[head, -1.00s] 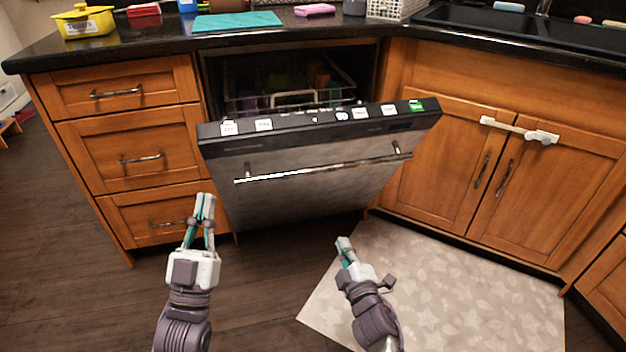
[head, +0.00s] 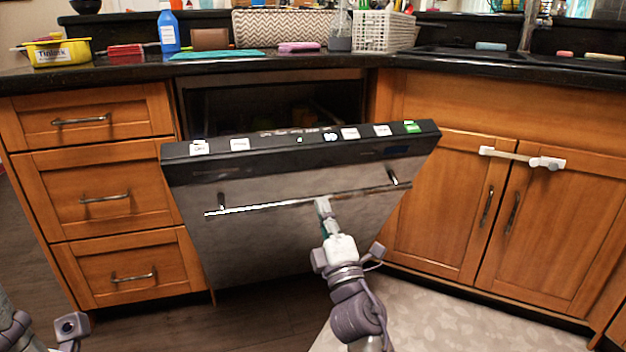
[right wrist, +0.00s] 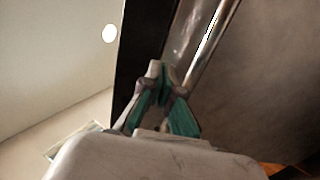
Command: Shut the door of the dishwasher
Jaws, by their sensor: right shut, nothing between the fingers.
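The dishwasher door (head: 265,233) is in the middle of the head view, tilted outward and partly open. Its dark top edge carries white and green labels, and a long metal handle (head: 270,203) runs across its front. The dark tub opening (head: 275,105) shows above it. My right gripper (head: 323,207) is shut and empty in front of the door, its tips at the handle. In the right wrist view its closed fingers (right wrist: 156,78) are close to the bar-like handle (right wrist: 207,40); I cannot tell whether they touch. My left gripper's fingers are out of view; only part of that arm shows at lower left.
Wooden drawers (head: 105,197) stand left of the dishwasher and a sink cabinet (head: 450,200) with a white latch stands right. The black counter (head: 300,60) above holds a yellow box, blue bottle and white basket. A patterned mat (head: 450,315) lies at lower right.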

